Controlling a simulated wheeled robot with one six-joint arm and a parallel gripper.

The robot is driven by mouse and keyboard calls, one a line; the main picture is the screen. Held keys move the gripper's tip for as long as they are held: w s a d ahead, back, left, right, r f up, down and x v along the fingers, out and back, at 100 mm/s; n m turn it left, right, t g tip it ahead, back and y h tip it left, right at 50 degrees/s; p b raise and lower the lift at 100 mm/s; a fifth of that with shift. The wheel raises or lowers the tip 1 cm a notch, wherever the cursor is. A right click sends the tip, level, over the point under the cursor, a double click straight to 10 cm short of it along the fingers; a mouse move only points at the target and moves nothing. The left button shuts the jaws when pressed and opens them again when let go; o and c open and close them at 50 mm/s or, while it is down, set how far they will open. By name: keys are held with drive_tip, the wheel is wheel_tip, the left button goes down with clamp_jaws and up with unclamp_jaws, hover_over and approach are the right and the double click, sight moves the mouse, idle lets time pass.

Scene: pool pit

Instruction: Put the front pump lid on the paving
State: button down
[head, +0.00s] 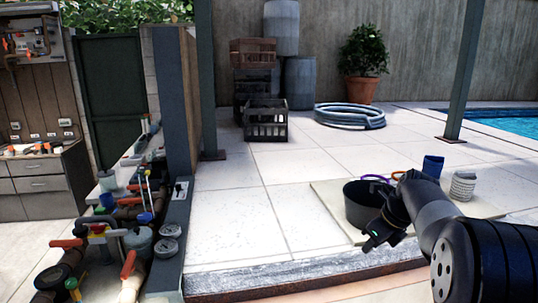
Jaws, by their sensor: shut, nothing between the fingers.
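Pumps and pipes with red and orange handles fill the lower left of the head view. Among them are a grey rounded pump housing (138,244) and a round, dial-like part (167,249). I cannot tell for sure which part is the front pump lid. The pale paving (235,225) lies to the right, raised behind a stone edge. My gripper (372,241) is at the right, in front of the black bucket and far from the pumps. It is shut and empty, tilted down to the left.
The black bucket (360,212), a blue cup (433,166) and a white ribbed coil (463,186) stand on a beige mat (325,193). Crates (265,122), a coiled hose (349,116) and a potted plant (361,88) stand farther back. A dark post (176,110) rises beside the pumps. The left-middle paving is clear.

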drive_tip(key=shift+s+a+f+n+y, duration=0.1)
drive_tip(key=shift+s+f+n+y, duration=0.2)
drive_tip(key=shift+f+n, duration=0.45)
drive_tip(key=shift+r, duration=0.1)
drive_tip(key=shift+r, duration=0.1)
